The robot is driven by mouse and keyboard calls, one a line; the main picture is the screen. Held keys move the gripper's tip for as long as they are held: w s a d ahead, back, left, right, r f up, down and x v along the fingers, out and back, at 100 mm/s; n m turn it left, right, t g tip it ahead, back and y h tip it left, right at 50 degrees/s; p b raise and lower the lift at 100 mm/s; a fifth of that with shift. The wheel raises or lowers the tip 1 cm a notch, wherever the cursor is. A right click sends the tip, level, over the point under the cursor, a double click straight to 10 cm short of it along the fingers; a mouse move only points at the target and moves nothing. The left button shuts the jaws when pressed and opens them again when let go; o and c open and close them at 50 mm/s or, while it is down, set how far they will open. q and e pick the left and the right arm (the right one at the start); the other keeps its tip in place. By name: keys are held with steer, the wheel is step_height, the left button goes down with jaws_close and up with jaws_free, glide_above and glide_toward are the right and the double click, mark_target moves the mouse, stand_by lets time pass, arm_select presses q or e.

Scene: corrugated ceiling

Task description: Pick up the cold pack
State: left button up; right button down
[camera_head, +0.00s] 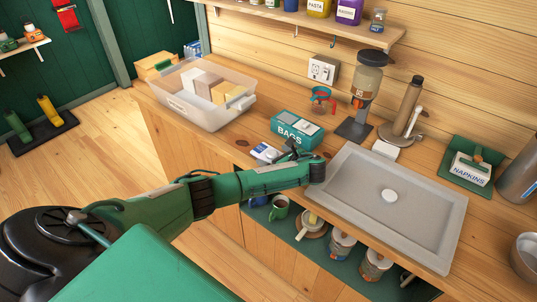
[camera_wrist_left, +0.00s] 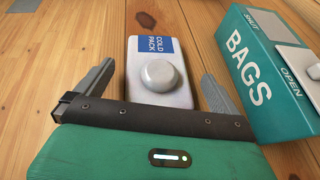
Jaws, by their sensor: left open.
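The cold pack (camera_wrist_left: 160,72) is a pale box-like piece with a round knob on top and a blue label reading COLD PACK. In the left wrist view it lies on the wooden counter between the two fingers of my left gripper (camera_wrist_left: 158,92), which is open. In the head view the cold pack (camera_head: 264,152) shows just left of my left gripper (camera_head: 292,151), beside the BAGS box. The fingers appear apart from the pack's sides. My right gripper does not show.
The teal BAGS box (camera_head: 298,130) stands close beside the cold pack; it also fills the right of the left wrist view (camera_wrist_left: 262,75). A grey tray (camera_head: 440,230) lies to the right. A clear bin (camera_head: 190,113) of blocks stands to the left. Mugs and jars sit on a shelf below.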

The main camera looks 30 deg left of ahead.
arm_select(q)
steer(key=c, duration=1.1)
steer(key=shift+c, duration=0.2)
